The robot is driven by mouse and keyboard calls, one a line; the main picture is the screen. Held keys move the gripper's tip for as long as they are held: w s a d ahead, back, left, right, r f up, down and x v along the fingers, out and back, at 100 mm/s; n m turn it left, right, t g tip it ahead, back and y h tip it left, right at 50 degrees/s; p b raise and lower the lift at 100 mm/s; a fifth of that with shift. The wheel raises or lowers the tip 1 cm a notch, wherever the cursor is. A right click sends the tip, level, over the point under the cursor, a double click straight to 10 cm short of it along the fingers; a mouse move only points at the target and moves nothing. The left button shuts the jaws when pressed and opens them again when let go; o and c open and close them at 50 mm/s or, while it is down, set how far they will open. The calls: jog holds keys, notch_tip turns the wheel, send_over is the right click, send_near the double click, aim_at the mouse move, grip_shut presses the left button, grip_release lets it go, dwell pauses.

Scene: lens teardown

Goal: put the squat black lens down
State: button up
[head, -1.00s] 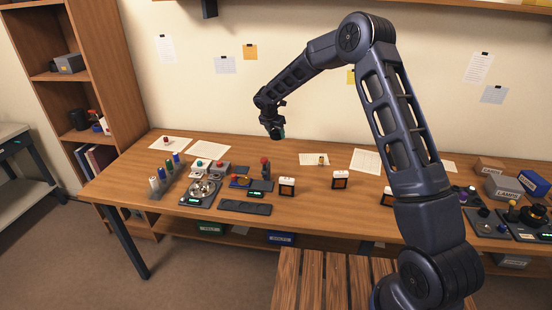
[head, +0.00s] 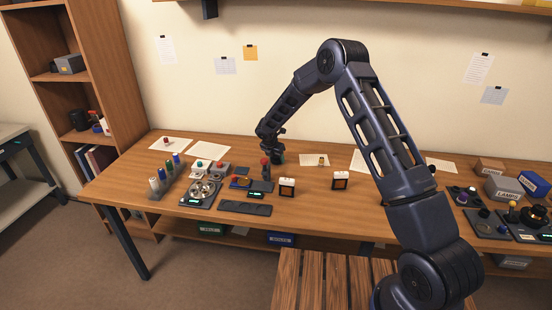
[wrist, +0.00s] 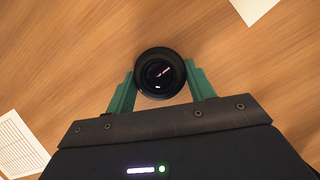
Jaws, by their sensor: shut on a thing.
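The squat black lens (wrist: 160,73) sits between the green fingers of my gripper (wrist: 161,88) in the wrist view, its round glass facing the camera. Both fingers press on its sides. In the head view my gripper (head: 277,158) is low over the back part of the wooden table (head: 310,180), just behind and right of a red-topped dark piece. The lens is too small and dark to make out there, and I cannot tell whether its underside touches the table.
White sheets (head: 314,160) lie on the table around my gripper. Small devices and a dark tray (head: 245,208) stand in front and to the left. White box-like pieces (head: 287,187) stand nearer the front edge. Bare wood surrounds the lens in the wrist view.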

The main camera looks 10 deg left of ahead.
jog(key=shift+f, duration=0.1)
jog(key=o, duration=1)
jog(key=v, duration=1.2)
jog(key=shift+d, duration=0.15)
